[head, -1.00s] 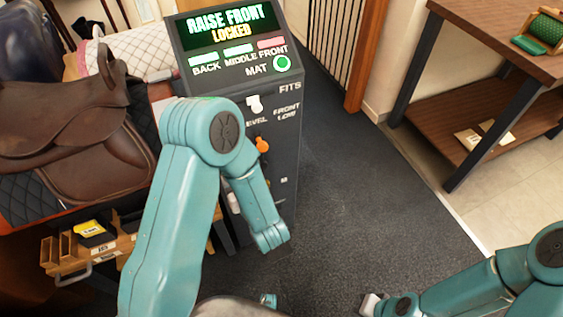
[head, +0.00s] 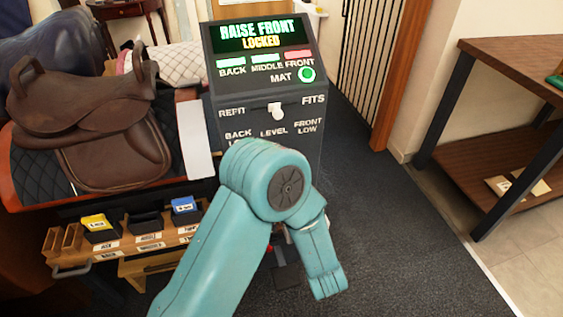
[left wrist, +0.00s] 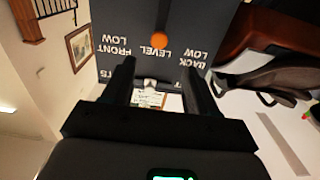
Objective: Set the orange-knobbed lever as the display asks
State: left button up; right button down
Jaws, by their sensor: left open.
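The console display (head: 258,36) reads "RAISE FRONT LOCKED". Below it the back and middle lights are green, the front light (head: 298,54) is red and the round mat light (head: 307,75) is green. The lever's orange knob (left wrist: 160,41) shows in the left wrist view, in line with the LEVEL label (left wrist: 154,52), between FRONT LOW and BACK LOW. My left arm hides it in the head view. My left gripper (left wrist: 160,80) is open and empty, its fingers apart from the knob. My right gripper is out of view.
A white switch (head: 276,110) sits between REFIT and FITS on the console. A brown saddle (head: 80,100) rests at left, above a wooden tray (head: 66,258) with yellow, black and blue pieces. A wooden shelf table (head: 510,58) stands right. Dark floor (head: 400,230) is clear between.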

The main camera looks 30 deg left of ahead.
pick_arm(q)
jog(key=x, duration=1.3)
jog(key=shift+w+a, duration=0.25)
jog(key=shift+w, duration=0.05)
